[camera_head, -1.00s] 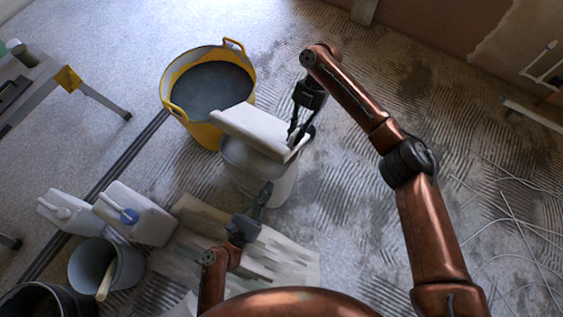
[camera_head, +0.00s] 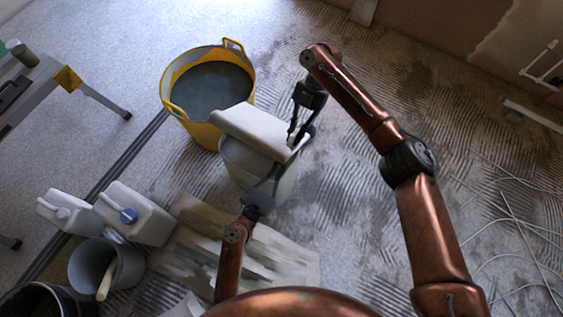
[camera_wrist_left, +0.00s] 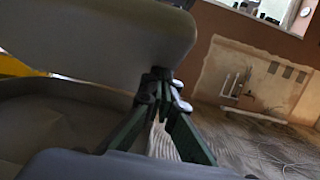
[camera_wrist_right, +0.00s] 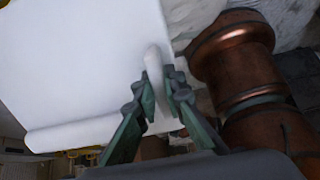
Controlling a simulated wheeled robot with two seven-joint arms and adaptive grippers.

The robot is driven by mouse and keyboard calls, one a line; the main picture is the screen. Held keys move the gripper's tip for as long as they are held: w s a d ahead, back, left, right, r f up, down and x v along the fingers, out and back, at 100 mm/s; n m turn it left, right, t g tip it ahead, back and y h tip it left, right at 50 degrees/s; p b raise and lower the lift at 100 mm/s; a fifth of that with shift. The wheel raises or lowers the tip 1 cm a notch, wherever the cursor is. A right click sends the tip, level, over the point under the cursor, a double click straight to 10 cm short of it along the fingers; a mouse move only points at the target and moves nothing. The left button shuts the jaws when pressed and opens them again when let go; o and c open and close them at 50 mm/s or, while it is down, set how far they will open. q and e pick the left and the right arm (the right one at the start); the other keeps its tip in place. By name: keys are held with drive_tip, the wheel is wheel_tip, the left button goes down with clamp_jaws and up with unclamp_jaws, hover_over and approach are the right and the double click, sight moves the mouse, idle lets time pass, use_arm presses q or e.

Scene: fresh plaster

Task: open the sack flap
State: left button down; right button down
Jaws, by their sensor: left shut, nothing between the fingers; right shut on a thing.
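The pale sack (camera_head: 236,165) stands upright on the floor in the middle of the head view. Its white flap (camera_head: 250,126) is a tilted panel at the top, and it shows large in the right wrist view (camera_wrist_right: 80,60). My right gripper (camera_head: 294,140) is shut on the flap's edge at a small raised tab (camera_wrist_right: 153,70). My left gripper (camera_head: 276,172) is shut and empty at the near side of the sack. In the left wrist view, the flap (camera_wrist_left: 100,40) stands above the sack's rim, and the fingertips (camera_wrist_left: 164,84) appear just beside the flap's lower corner.
A yellow tub (camera_head: 207,133) of grey material stands directly behind the sack. White canisters (camera_head: 133,212), a grey bucket (camera_head: 105,268) and a stained board (camera_head: 290,262) lie at the near left. Loose cables (camera_head: 510,215) lie on the floor at right.

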use_arm(q)
drive_tip(key=shift+w+d+r, duration=0.15)
drive_tip(key=shift+w+r, duration=0.05)
drive_tip(key=shift+r, duration=0.2)
drive_tip(key=shift+w+d+r, duration=0.15)
drive_tip(key=shift+w+r, duration=0.05)
drive_tip(key=shift+r, duration=0.2)
drive_tip(key=shift+d+r, duration=0.1)
drive_tip(key=shift+r, duration=0.2)
use_arm(e)
drive_tip(key=shift+s+a+f, duration=0.1)
drive_tip(key=shift+s+f, duration=0.05)
drive_tip(key=c, duration=2)
unclamp_jaws()
drive_tip(key=shift+f, duration=0.1)
use_arm(q)
drive_tip(key=shift+w, duration=0.1)
